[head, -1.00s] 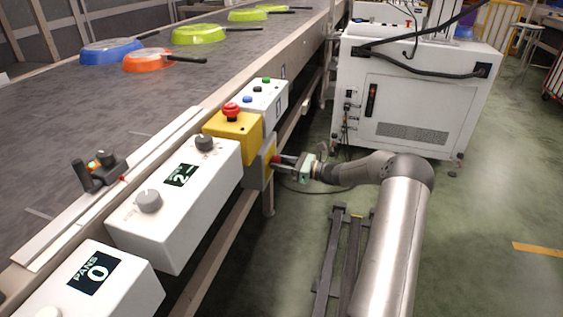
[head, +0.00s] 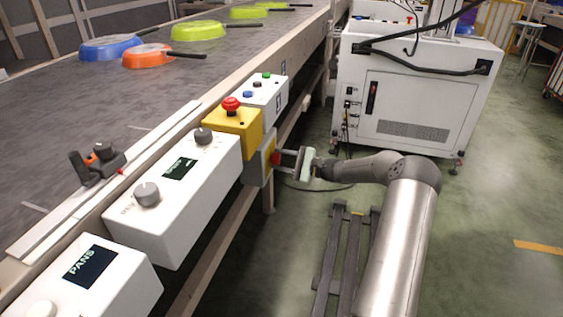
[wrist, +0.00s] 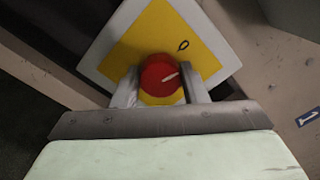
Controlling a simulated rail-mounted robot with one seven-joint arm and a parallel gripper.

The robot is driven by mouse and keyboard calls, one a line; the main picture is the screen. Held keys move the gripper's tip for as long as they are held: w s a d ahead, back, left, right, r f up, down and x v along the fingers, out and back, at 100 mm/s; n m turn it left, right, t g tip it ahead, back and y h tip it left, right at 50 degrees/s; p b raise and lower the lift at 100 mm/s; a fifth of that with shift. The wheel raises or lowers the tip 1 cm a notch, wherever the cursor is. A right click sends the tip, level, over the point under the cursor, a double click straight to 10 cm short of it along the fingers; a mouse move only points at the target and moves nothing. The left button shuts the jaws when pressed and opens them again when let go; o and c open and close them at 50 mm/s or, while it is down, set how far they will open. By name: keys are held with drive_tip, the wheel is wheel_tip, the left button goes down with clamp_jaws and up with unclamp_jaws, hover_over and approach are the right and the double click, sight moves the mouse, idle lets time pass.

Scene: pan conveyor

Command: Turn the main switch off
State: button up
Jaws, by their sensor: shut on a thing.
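The main switch is a red rotary knob (wrist: 160,76) with a pale pointer mark on a yellow plate (wrist: 190,35), seen in the wrist view. The mark points up and to the right in that tilted view. My gripper (wrist: 160,88) has one finger on each side of the knob and is shut on it. In the head view my gripper (head: 285,159) reaches the switch from the right. The switch sits on a grey box (head: 257,166) on the conveyor's side, below the yellow emergency-stop box (head: 235,128). The display (head: 180,169) is dark with no number lit.
White control boxes (head: 185,215) line the conveyor edge, with a PANS box (head: 85,275) at the front. Blue (head: 110,47), orange (head: 147,56) and green (head: 198,31) pans lie on the belt. A white cabinet (head: 415,95) stands behind my arm.

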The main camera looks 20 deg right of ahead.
drive_tip(key=shift+f+n, duration=0.15)
drive_tip(key=shift+n, duration=0.85)
drive_tip(key=o, duration=1)
drive_tip(key=shift+c, duration=0.2)
drive_tip(key=shift+s+d, duration=0.1)
drive_tip(key=p+v, duration=0.4)
drive_tip(key=v, duration=1.3)
drive_tip(key=shift+d, duration=0.15)
